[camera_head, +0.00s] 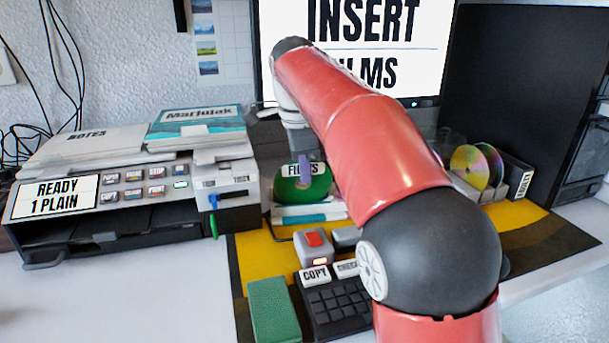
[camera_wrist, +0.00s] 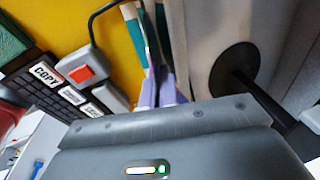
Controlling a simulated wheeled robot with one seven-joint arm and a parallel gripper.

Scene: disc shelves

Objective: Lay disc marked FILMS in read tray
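The green disc marked FILMS (camera_head: 290,190) stands upright behind the yellow mat, its label facing the head camera. My gripper (camera_head: 305,169) points down at it, with a purple finger in front of its upper middle. In the wrist view, the two purple fingers of my gripper (camera_wrist: 160,92) are close together on either side of a thin edge. Whether they press on it is not clear. No tray clearly marked as the read tray can be made out. My red arm covers much of the area to the right of the disc.
A printer-like machine (camera_head: 100,215) with papers on top stands at left. A red-button box (camera_head: 314,247), a keypad (camera_head: 340,307) and a green block (camera_head: 272,308) are in front. Shiny discs (camera_head: 468,167) stand in a rack at right. A monitor (camera_head: 420,45) reads INSERT.

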